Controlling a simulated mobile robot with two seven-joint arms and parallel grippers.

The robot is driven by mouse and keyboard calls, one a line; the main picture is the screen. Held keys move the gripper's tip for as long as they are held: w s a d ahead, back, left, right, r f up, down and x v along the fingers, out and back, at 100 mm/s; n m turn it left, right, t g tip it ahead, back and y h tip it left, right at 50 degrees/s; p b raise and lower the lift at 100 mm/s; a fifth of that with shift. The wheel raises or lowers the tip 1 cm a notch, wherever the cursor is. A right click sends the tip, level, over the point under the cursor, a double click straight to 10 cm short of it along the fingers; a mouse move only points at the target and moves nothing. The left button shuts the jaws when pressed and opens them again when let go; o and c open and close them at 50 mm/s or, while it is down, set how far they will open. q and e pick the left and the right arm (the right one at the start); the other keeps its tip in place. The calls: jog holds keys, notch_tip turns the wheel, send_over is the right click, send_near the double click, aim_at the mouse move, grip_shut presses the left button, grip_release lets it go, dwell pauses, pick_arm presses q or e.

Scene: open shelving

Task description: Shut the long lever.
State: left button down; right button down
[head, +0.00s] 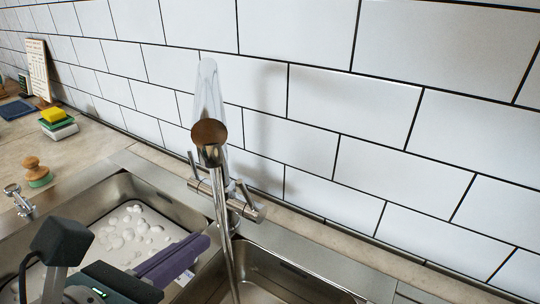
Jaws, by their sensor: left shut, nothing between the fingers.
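A chrome tap (209,95) with a tall arched spout stands behind the sink, against the tiled wall. Its round spout head (209,133) faces me, and a thin shiny stream (224,235), which looks like water, runs down from it. One lever handle (193,166) sticks up at the left of the tap body, and another lever (244,192) is at the right. I cannot tell for sure which is the long one. My left gripper (200,244) is shut and empty over the left basin, in front of and below the levers, apart from them. My right gripper is out of view.
The left basin (122,190) holds whitish water with foam lumps; the right basin (270,273) is beside it. A small chrome fitting (18,198), a wooden-knobbed brush (36,170) and stacked sponges (56,122) are at the left. The tiled wall rises close behind the tap.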

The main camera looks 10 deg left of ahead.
aim_at(239, 183)
pick_arm(q)
jog(key=w, duration=0.3)
jog(key=w+d, duration=0.1)
jog(key=w, duration=0.1)
jog(key=w+f, duration=0.1)
jog(key=w, duration=0.2)
jog(key=shift+w+d+p, duration=0.3)
jog(key=shift+w, duration=0.05)
jog(key=shift+w+r, duration=0.1)
jog(key=shift+w, duration=0.3)
jog(key=shift+w+d+r+p, duration=0.3)
jog(key=shift+w+r+p, duration=0.45)
jog(key=shift+p, duration=0.1)
jog(key=shift+w+d, duration=0.15)
jog(key=shift+w, duration=0.2)
